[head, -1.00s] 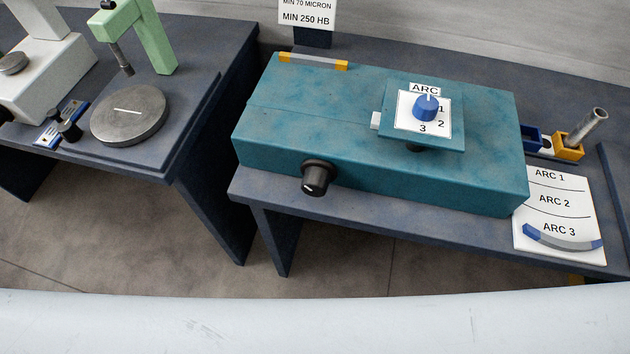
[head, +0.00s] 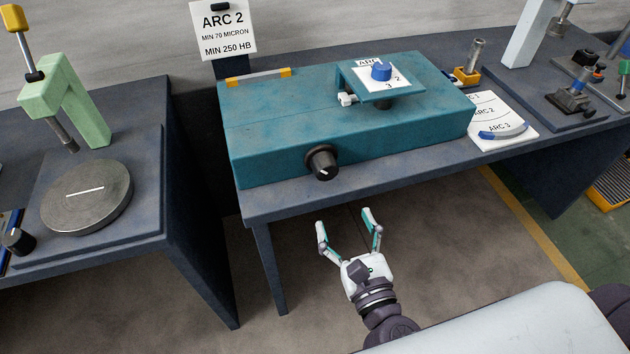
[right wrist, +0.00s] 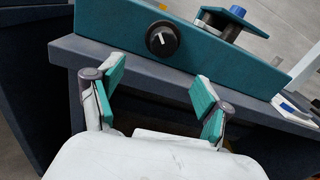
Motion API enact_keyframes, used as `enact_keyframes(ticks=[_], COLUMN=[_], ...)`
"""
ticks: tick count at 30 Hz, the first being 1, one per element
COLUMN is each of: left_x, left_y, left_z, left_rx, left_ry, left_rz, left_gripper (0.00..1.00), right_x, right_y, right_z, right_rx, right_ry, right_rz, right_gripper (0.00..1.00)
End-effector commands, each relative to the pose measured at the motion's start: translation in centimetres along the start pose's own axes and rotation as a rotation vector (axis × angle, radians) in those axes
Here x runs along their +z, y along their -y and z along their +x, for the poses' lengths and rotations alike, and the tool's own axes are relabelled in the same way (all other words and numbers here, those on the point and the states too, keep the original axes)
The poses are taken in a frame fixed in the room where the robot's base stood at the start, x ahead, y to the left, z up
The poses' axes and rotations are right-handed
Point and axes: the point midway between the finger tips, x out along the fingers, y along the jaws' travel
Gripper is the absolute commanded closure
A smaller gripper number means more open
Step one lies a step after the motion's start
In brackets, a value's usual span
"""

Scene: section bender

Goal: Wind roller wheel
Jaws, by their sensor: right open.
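The teal section bender (head: 270,122) stands on a dark blue table. A black knob (head: 321,162) with a white mark is on its front face, and it also shows in the right wrist view (right wrist: 163,39). A raised plate on top carries a blue dial (head: 381,71) with arc numbers. Which part is the roller wheel, I cannot tell. My right gripper (head: 344,218) is open and empty, in front of the table's front edge and below the knob. In the right wrist view its fingers (right wrist: 157,85) are spread, apart from the bender. My left gripper is not in view.
A sign reading ARC 2 (head: 224,30) stands behind the bender. A green stand (head: 66,98) and round disc (head: 88,195) occupy the left table. The floor before the bender is clear.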

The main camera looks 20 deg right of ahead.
Motion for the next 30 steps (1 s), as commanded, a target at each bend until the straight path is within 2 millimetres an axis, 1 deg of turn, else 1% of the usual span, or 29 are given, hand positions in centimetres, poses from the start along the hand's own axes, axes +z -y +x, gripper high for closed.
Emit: enact_keyframes(ticks=[1,5,9,15,18,21,25,30], left_x=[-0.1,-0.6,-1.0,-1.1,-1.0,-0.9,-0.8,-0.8], left_y=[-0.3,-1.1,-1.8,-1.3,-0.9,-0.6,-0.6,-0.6], left_z=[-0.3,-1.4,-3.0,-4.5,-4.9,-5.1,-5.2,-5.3], left_rx=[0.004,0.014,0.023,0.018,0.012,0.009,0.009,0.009], left_ry=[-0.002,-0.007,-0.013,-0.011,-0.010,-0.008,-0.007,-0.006], left_rz=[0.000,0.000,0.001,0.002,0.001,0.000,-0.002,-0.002], left_gripper=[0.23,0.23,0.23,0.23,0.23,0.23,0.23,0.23], right_x=[0.4,0.8,1.0,0.8,0.7,0.5,0.4,0.3], right_y=[0.1,0.1,0.1,0.1,0.1,0.1,0.1,0.1], right_z=[0.2,1.7,4.5,8.9,10.7,12.1,13.3,13.8], right_rx=[-0.003,-0.003,-0.002,-0.002,-0.001,-0.001,-0.001,-0.001], right_ry=[0.004,0.006,0.008,0.007,0.006,0.005,0.005,0.003], right_rz=[0.015,0.016,0.012,0.011,0.011,0.011,0.010,0.010], right_gripper=[0.22,0.22,0.22,0.22,0.22,0.22,0.22,0.22])
